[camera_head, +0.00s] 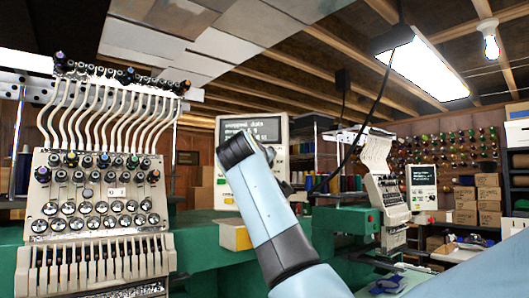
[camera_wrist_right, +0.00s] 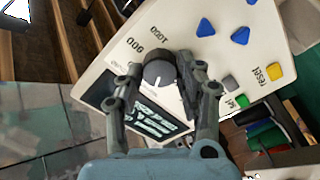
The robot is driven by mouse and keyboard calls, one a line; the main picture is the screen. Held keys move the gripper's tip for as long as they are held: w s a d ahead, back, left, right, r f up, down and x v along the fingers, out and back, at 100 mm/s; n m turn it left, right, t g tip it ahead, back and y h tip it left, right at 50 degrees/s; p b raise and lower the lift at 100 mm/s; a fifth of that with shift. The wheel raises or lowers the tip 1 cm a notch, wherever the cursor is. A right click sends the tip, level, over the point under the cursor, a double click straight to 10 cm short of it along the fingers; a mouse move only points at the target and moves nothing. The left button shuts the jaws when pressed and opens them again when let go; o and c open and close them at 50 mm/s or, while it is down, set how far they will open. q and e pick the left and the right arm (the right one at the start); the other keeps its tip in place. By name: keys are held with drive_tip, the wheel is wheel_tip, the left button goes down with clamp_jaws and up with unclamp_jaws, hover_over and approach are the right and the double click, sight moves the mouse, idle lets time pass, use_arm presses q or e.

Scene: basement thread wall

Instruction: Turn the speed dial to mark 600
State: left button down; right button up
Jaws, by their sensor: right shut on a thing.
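The speed dial (camera_wrist_right: 157,75) is a grey round knob with a pale pointer line, on the cream panel (camera_wrist_right: 113,58) of a machine in the right wrist view. Printed marks, upside down there, stand beside it; they look like 600 and 1000. My right gripper (camera_wrist_right: 172,70) has its fingers shut around the dial, one on each side, partly covering it. Which mark the pointer meets is too small to tell. My left gripper is in neither view.
Blue buttons (camera_wrist_right: 240,35), a yellow reset button (camera_wrist_right: 275,71) and a lit screen (camera_wrist_right: 163,114) share the panel. An embroidery machine (camera_head: 97,190) stands at the left, another (camera_head: 388,195) at the right. A yellow-and-white box (camera_head: 236,234) sits on the green table.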

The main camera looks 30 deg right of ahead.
drive_tip(key=n+p, duration=0.5)
drive_tip(key=shift+r+n+p, duration=0.15)
drive_tip(key=shift+n+p, duration=0.95)
drive_tip(key=shift+n, duration=0.3)
drive_tip(key=shift+f+n+p, duration=0.25)
drive_tip(key=shift+n+p, duration=0.1)
drive_tip(key=shift+n, duration=0.55)
drive_tip(key=o, duration=1.1)
drive_tip(key=shift+o, duration=0.2)
drive_tip(key=shift+a, duration=0.1)
drive_tip(key=v, duration=0.7)
drive_tip(key=shift+s, duration=0.15)
